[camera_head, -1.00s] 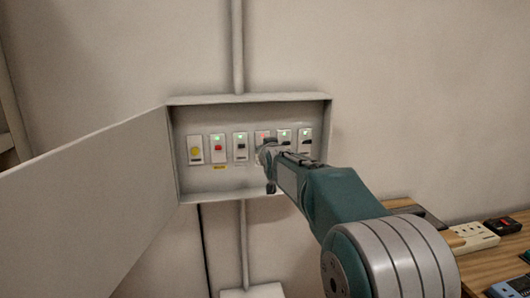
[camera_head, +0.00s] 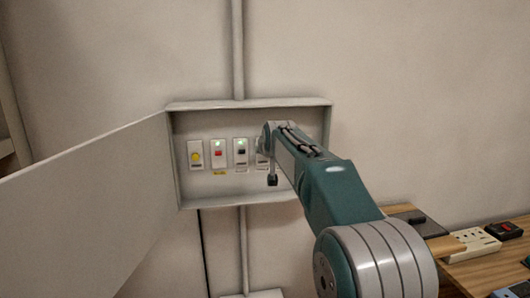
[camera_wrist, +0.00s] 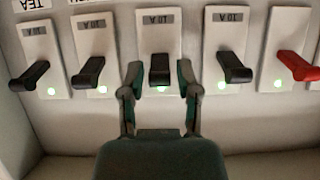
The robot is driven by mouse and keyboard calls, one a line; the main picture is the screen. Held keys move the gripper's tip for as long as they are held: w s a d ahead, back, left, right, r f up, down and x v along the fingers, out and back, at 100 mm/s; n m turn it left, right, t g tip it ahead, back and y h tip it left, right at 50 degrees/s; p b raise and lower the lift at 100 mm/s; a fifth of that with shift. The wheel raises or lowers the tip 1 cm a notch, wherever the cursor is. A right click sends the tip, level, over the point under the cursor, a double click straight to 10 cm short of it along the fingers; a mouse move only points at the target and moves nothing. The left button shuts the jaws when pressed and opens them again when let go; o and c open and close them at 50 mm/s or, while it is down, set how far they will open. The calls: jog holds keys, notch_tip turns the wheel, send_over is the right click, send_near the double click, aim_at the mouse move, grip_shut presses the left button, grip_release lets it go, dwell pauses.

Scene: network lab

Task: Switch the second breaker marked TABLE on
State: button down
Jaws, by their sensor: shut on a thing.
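A row of breakers sits in the open wall box. In the wrist view, which is upside down, my gripper (camera_wrist: 160,80) has its fingers on either side of the black lever of the middle breaker (camera_wrist: 158,27), shut on it. That breaker is marked 10 A and a green light shows beneath its lever. It is the fourth from the left in the head view, where it is mostly hidden by my gripper (camera_head: 264,143). The neighbouring black-lever breakers (camera_wrist: 232,27) and (camera_wrist: 92,30) also show green lights. No TABLE marking is readable.
The box's open door (camera_head: 90,205) swings out to the left. A red-lever breaker (camera_wrist: 297,66) is at the right in the wrist view. A wooden table (camera_head: 470,270) with a power strip (camera_head: 472,242) stands at the lower right.

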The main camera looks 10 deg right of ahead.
dwell(0.4)
jog(key=shift+c, duration=1.5)
grip_release()
jog(key=shift+w, duration=0.1)
jog(key=v, duration=1.2)
jog(key=shift+a, duration=0.1)
